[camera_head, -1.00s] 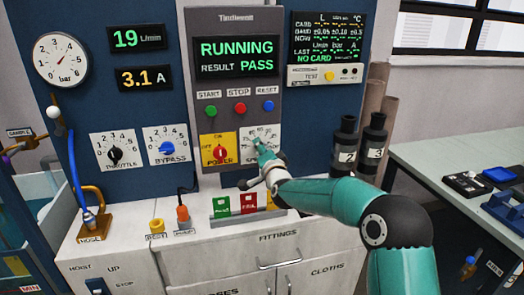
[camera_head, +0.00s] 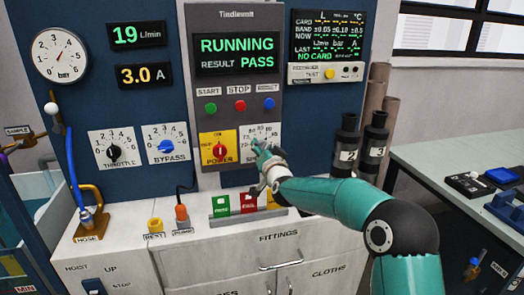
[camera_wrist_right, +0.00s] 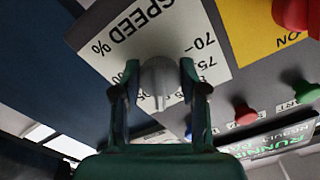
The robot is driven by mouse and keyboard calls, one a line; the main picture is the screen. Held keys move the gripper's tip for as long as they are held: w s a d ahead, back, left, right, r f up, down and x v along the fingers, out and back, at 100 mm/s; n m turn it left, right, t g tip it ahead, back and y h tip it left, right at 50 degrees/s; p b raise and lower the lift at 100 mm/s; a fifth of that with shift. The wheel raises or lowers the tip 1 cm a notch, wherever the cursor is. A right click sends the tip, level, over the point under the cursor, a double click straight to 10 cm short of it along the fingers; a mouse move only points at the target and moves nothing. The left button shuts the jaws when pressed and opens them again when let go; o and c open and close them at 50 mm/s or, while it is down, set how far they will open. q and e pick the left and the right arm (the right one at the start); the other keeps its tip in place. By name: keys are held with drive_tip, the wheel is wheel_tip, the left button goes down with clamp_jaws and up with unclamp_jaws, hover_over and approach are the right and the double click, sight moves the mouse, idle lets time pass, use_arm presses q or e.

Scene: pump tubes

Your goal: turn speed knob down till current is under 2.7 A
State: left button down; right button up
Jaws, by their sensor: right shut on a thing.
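The speed knob (camera_wrist_right: 160,80) is grey and sits on a white dial plate (camera_wrist_right: 110,50) marked "SPEED %" in the right wrist view. My right gripper (camera_wrist_right: 160,72) is shut on the knob, one finger on each side. In the head view my right gripper (camera_head: 262,150) covers the knob and part of the speed dial (camera_head: 267,131). The current display (camera_head: 139,76) reads 3.0 A in amber. My left gripper is not in view.
The red power knob (camera_head: 220,151) on its yellow plate is just left of the speed dial. Green, red and blue buttons (camera_head: 239,106) are above. The screen (camera_head: 237,55) shows RUNNING, RESULT PASS. The flow display (camera_head: 138,34) reads 19 L/min. Black bottles (camera_head: 346,146) stand to the right.

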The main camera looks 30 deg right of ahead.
drive_tip(key=shift+f, duration=0.15)
idle(0.3)
drive_tip(key=o, duration=1.1)
drive_tip(key=shift+o, duration=0.2)
drive_tip(key=shift+s, duration=0.15)
drive_tip(key=v, duration=1.1)
drive_tip(key=shift+s, duration=0.3)
drive_tip(key=shift+f, duration=0.1)
